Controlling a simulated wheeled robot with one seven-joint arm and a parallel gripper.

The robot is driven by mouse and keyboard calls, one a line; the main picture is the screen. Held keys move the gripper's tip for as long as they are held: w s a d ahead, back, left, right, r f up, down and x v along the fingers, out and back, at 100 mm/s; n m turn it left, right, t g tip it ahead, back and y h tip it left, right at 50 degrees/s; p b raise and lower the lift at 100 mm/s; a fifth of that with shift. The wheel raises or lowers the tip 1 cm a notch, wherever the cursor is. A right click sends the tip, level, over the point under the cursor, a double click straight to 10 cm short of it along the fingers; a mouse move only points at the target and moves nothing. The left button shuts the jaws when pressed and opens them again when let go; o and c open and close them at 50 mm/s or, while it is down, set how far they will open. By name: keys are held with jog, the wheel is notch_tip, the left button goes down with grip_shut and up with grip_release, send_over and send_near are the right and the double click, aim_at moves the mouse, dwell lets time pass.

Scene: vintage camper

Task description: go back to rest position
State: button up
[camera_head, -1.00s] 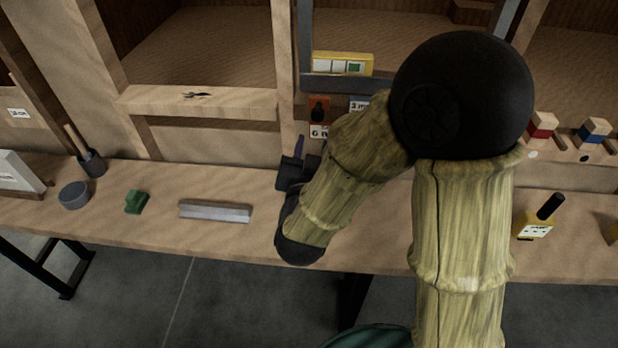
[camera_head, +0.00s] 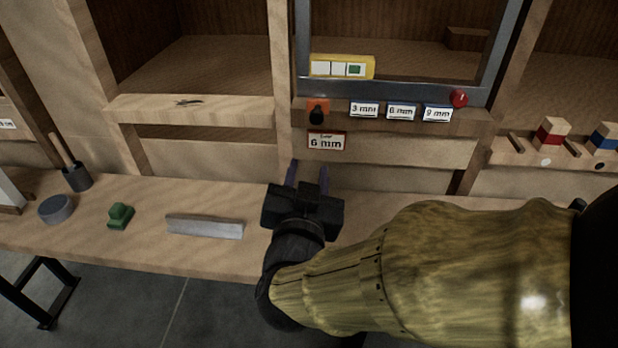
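My gripper (camera_head: 308,176) is in the head view, above the wooden bench (camera_head: 255,190), pointing toward the back panel. Its two thin fingers stand apart with nothing visible between them, so it is open and empty. My arm comes in from the right and covers the right part of the bench. The gripper is just below the "6 mm" card (camera_head: 326,141); I cannot tell whether it touches anything.
On the bench lie a grey metal bar (camera_head: 205,227), a green block (camera_head: 120,216), a round grey container (camera_head: 56,208) and a dark pot with a stick (camera_head: 76,176). Above are thickness labels (camera_head: 400,111), a red knob (camera_head: 459,98) and a yellow panel (camera_head: 342,67).

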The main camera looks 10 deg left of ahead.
jog(key=shift+f, duration=0.1)
dwell(0.4)
jog(key=w+d+f+n+g, duration=0.1)
jog(key=w+d+f+g, duration=0.1)
jog(key=d+f+g, duration=0.15)
jog(key=w+d+f+n+g+y, duration=0.1)
jog(key=d+f+g, duration=0.1)
jog(key=f, duration=0.3)
jog(key=w+d+f+n+g, duration=0.1)
jog(key=w+d+f+g, duration=0.1)
jog(key=f+g, duration=0.15)
jog(key=s+d+f+m+g+h, duration=0.1)
jog(key=s+d+f+g, duration=0.3)
jog(key=d, duration=0.3)
jog(key=s+d+f+g+h, duration=0.1)
jog(key=s+d+f+g, duration=0.3)
jog(key=d, duration=0.4)
notch_tip(320, 180, up, 22)
jog(key=t+p, duration=0.1)
jog(key=p, duration=2.1)
jog(key=shift+s+a+t, duration=0.3)
jog(key=shift+s+a, duration=0.1)
jog(key=shift+s, duration=0.05)
